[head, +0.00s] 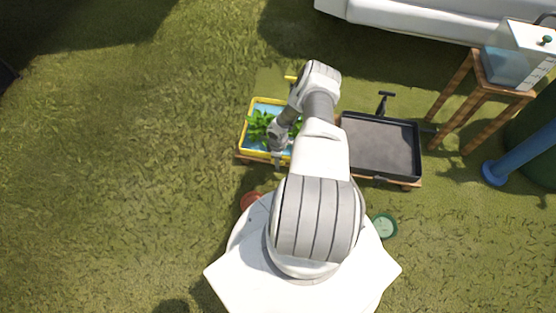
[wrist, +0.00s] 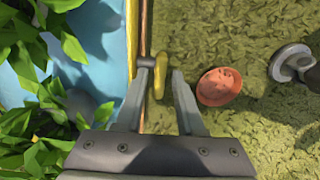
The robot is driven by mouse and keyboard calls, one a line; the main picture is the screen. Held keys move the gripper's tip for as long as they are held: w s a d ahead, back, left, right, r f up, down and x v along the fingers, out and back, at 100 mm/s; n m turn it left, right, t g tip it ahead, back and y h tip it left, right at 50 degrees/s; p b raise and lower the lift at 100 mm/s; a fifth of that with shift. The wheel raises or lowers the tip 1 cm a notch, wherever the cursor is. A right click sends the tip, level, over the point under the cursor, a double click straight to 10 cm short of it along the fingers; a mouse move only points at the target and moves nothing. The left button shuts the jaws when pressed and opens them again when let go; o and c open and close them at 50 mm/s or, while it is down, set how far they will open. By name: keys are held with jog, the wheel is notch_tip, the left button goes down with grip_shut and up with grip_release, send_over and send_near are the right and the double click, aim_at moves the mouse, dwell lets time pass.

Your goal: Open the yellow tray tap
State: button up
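The yellow tray (head: 243,137) holds blue water and green leafy plants, left of my arm in the head view. Its yellow rim (wrist: 131,35) runs down the wrist view. The tap (wrist: 158,78) has a yellow handle and a grey stem and sticks out past the tray's wooden edge. My gripper (wrist: 163,72) is open, with one finger on each side of the yellow handle. I cannot tell whether either finger touches it. In the head view my gripper (head: 278,158) is at the tray's front edge, and the tap is not clearly visible there.
A black tray (head: 418,150) stands right of my arm. A red-brown bowl (wrist: 219,86) lies on the grass beside the tap; a green bowl (head: 384,226) lies at right. A wooden stand (head: 452,88) bears a clear water container (head: 512,62). Grass at left is free.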

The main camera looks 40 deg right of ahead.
grip_shut()
jog(key=shift+n, duration=0.3)
jog(key=n, duration=0.3)
jog(key=shift+n, duration=0.3)
jog(key=n, duration=0.4)
jog(key=shift+n, duration=0.3)
jog(key=n, duration=0.4)
jog(key=shift+n, duration=2.5)
jog(key=shift+o, duration=1.1)
grip_release()
